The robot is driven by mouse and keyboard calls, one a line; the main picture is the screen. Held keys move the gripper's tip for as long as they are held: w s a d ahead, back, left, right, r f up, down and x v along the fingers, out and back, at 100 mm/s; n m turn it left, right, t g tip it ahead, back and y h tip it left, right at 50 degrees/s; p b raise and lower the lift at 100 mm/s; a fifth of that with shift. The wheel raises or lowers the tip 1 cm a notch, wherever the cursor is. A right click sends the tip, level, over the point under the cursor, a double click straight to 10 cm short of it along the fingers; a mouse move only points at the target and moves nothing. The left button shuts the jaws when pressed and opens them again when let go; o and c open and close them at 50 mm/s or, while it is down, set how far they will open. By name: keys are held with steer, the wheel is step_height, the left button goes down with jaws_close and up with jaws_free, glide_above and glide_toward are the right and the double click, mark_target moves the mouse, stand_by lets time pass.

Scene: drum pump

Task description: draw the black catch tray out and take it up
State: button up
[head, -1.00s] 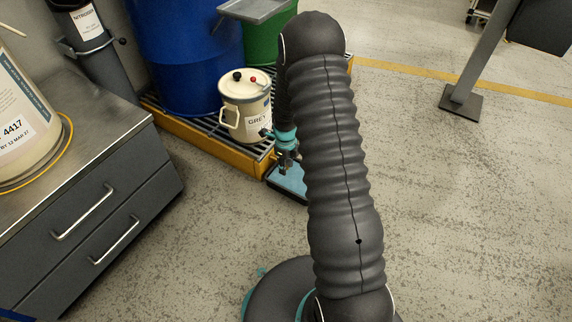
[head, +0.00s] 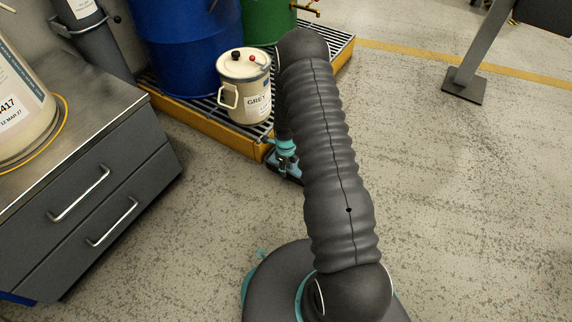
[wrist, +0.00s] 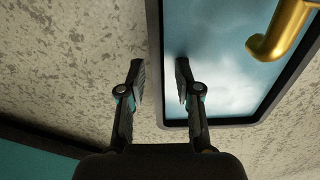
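The black catch tray (wrist: 153,60) has a dark rim and a blue-teal inside with a pale reflection. It fills the upper right of the wrist view. In the head view only a small part shows, low beside the yellow pallet edge, mostly hidden by my arm and gripper. My gripper (wrist: 160,82) is open, its fingers apart. In the wrist view the tray's left wall runs between them: the right finger lies over the tray's inside, the left over bare floor. I see no grip on the wall. In the head view my gripper (head: 287,162) is at the tray.
A brass tap (wrist: 285,30) hangs over the tray's right side. A yellow pallet (head: 215,128) with a grate holds a blue drum (head: 185,55), a green drum (head: 265,20) and a cream tin (head: 243,85). A drawer cabinet (head: 90,190) stands left.

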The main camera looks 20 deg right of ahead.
steer(key=shift+f, duration=0.1)
steer(key=shift+c, duration=0.2)
jaws_close()
steer(key=shift+s+d, duration=0.1)
